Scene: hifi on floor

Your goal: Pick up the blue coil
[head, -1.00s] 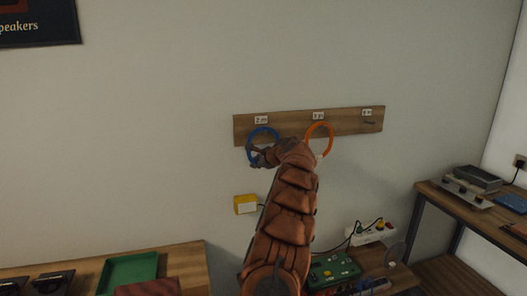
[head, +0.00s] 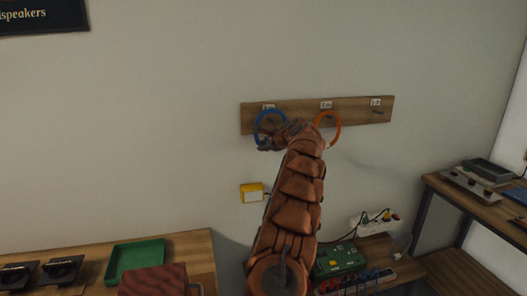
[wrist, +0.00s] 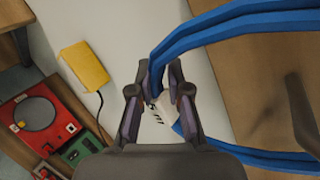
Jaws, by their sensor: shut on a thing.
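The blue coil (head: 257,124) is a ring in front of the left part of the wooden peg board on the wall. My gripper (head: 266,146) is at its lower edge. In the wrist view the coil (wrist: 225,22) runs large across the right side. There my gripper (wrist: 157,92) is shut on the coil beside its white tag (wrist: 158,110). A dark peg (wrist: 300,115) shows within the ring's outline; I cannot tell whether the ring still hangs on it.
An orange coil (head: 338,131) hangs just right, close to my wrist. The board (head: 350,107) has a bare peg (head: 378,112) at right. A yellow box (head: 251,193) is on the wall below. Benches with a green tray (head: 135,258) and electronics stand lower down.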

